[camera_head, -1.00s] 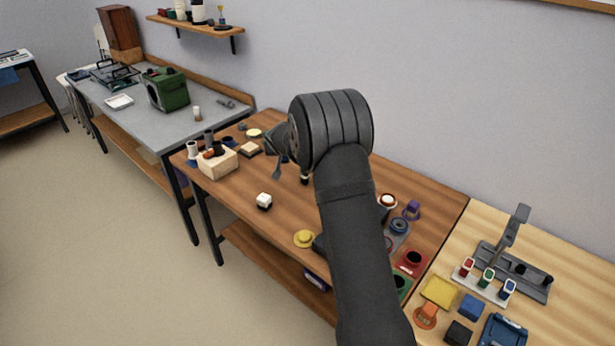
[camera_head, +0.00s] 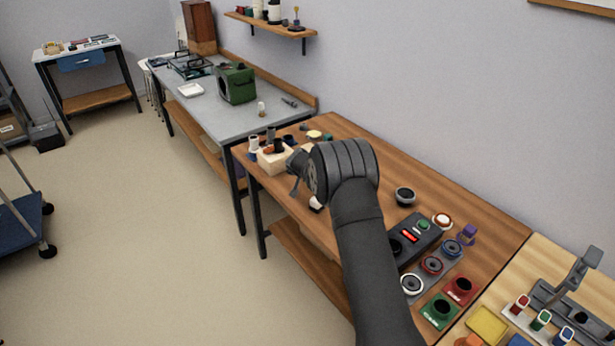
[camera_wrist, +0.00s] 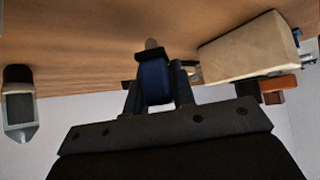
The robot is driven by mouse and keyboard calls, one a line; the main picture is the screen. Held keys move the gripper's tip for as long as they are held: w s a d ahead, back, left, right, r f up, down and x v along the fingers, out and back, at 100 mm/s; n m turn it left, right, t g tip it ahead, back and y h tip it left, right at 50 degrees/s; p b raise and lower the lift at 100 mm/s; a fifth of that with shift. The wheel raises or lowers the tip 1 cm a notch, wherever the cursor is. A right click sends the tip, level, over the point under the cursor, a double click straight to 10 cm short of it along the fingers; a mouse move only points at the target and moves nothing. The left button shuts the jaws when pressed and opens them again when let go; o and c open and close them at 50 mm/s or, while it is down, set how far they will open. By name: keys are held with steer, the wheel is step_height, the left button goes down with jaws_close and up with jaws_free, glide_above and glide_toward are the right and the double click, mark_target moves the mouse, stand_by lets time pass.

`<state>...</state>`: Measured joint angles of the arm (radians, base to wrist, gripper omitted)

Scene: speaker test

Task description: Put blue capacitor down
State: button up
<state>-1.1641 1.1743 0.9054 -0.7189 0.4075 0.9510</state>
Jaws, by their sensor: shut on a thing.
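The blue capacitor (camera_wrist: 153,82) is between the fingers of my gripper (camera_wrist: 155,88) in the wrist view. It has a dark band across one end and a pale rounded tip beyond it. In the head view my gripper (camera_head: 296,172) is at the left end of the brown table, beside a pale wooden block (camera_head: 268,165). My own arm hides the capacitor there. The pale block (camera_wrist: 245,58) also shows to the right of the capacitor in the wrist view, apart from it.
The brown table (camera_head: 480,232) carries a black device (camera_head: 415,240) with a red display and several coloured parts. A white-topped piece (camera_head: 315,203) is partly hidden by my arm. A grey bench (camera_head: 218,117) with a green box (camera_head: 236,83) stands beyond.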

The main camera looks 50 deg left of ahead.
steer(key=shift+f, duration=0.95)
steer(key=shift+f, duration=0.2)
steer(key=o, duration=1)
steer(key=shift+r, duration=0.1)
steer(key=shift+s+d+r, duration=0.2)
steer(key=shift+r, duration=0.25)
steer(key=v, duration=1.1)
steer(key=shift+d, duration=0.1)
